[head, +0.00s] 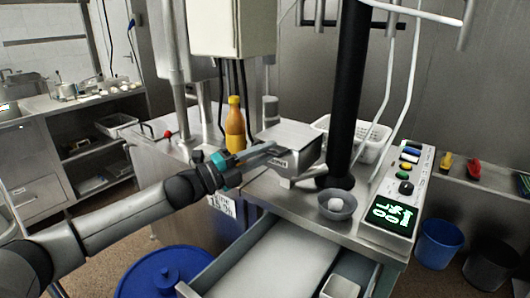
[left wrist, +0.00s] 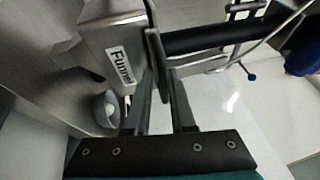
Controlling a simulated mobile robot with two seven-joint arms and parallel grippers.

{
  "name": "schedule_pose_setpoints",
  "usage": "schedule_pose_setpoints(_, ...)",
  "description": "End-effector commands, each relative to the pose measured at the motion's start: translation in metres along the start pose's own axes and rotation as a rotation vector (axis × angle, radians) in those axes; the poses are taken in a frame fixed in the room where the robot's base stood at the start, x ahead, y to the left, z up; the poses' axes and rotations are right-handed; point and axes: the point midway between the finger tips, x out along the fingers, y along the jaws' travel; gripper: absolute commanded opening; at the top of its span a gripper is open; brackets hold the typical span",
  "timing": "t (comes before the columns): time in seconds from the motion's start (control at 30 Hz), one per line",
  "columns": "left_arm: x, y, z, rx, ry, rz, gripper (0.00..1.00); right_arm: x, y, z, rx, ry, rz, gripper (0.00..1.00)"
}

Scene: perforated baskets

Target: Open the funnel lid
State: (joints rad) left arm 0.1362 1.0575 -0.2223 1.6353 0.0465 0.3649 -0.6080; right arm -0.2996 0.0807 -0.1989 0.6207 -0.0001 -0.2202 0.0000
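The funnel is a grey metal box (head: 298,160) on the steel counter in the head view, with a flat lid (head: 292,134) lying closed on top. Its "Funnel" label (left wrist: 119,66) shows large in the left wrist view. My left gripper (head: 266,149) reaches in from the left, at the funnel's left side just below lid height. My right gripper is not in view.
A black column (head: 348,90) rises just right of the funnel. An orange bottle (head: 235,127) stands behind my left wrist. A grey bowl (head: 336,204) with a white item and a control panel (head: 395,195) are at right. An open drawer (head: 265,262) juts out in front.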

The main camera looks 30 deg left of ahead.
Motion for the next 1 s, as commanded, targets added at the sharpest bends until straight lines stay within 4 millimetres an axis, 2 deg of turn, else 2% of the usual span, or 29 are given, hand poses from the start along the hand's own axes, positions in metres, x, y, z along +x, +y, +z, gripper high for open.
schedule_pose_setpoints(0.1, 0.0002, -0.0012, 0.0001, 0.001, 0.001, -0.002, 0.00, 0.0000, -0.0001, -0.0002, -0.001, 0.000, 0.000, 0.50)
schedule_pose_setpoints(1.0, 0.0008, -0.0048, 0.0005, 0.003, 0.002, -0.010, 0.00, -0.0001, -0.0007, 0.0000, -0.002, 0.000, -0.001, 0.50)
